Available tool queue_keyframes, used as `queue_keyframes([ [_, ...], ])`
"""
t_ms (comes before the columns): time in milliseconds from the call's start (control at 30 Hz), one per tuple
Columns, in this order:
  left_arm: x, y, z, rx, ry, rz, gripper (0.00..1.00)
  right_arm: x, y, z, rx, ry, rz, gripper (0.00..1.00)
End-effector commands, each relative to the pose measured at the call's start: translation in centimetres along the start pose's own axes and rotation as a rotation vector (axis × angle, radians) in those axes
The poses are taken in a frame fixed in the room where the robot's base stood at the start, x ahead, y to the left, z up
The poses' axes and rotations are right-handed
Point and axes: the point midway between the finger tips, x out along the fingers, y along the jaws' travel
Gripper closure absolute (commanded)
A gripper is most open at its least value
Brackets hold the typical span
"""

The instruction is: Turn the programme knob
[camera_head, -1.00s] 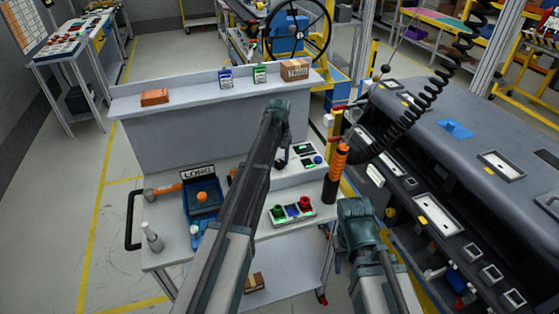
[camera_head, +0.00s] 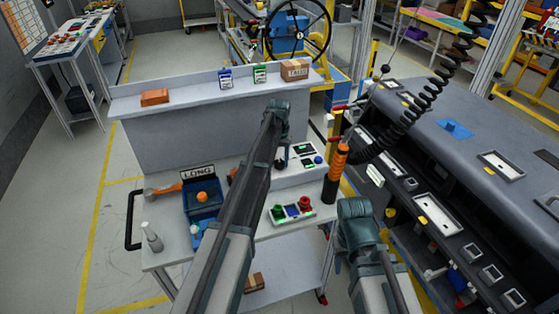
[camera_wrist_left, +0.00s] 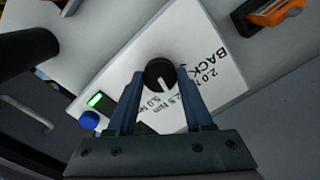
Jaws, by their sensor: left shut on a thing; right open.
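The black programme knob (camera_wrist_left: 160,74) sits on a white panel (camera_wrist_left: 205,50) with torque labels around it; its white pointer line faces down the left wrist view. My left gripper (camera_wrist_left: 160,78) has its two fingers closed on the knob's sides. In the head view the white module (camera_head: 300,170) is on the bench, and my left arm covers much of the area beside it, so the grip is hard to see there. My right arm (camera_head: 358,222) is at the lower right, apart from the module; its fingertips are not clearly visible.
A green-lit display (camera_wrist_left: 96,101) and a blue button (camera_wrist_left: 89,120) are close to my left fingers. An orange-and-black tool (camera_head: 337,172) stands right of the module. A red-and-green button box (camera_head: 292,211) and a blue tray (camera_head: 203,205) are nearby.

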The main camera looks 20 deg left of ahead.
Motion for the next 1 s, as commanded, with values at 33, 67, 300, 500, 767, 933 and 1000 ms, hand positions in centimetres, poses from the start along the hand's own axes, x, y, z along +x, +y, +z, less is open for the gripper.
queue_keyframes([
  [33, 0.00, 0.00, 0.01, 0.022, 0.000, 0.000, 1.00, 0.00, 0.00, 0.00, 0.000, 0.000, 0.000, 0.50],
  [67, 0.00, 0.00, 0.01, 0.035, 0.000, 0.000, 1.00, 0.00, 0.00, 0.00, 0.000, 0.000, 0.000, 0.50],
  [300, 0.00, 0.00, 0.01, 0.100, 0.000, 0.000, 1.00, 0.00, 0.00, 0.00, 0.000, 0.000, 0.000, 0.50],
  [500, 0.00, 0.00, 0.01, 0.116, 0.000, 0.000, 1.00, 0.00, 0.00, 0.00, 0.000, 0.000, 0.000, 0.50],
  [767, 0.00, 0.00, 0.01, 0.115, 0.000, 0.000, 1.00, 0.00, 0.00, 0.00, 0.000, 0.000, 0.000, 0.50],
  [933, 0.00, 0.00, 0.01, 0.115, 0.000, 0.000, 0.25, 0.00, 0.00, 0.00, 0.000, 0.000, 0.000, 0.50],
  [1000, 0.00, 0.00, 0.01, 0.114, 0.000, 0.000, 0.19, 0.00, 0.00, 0.00, 0.000, 0.000, 0.000, 0.50],
])
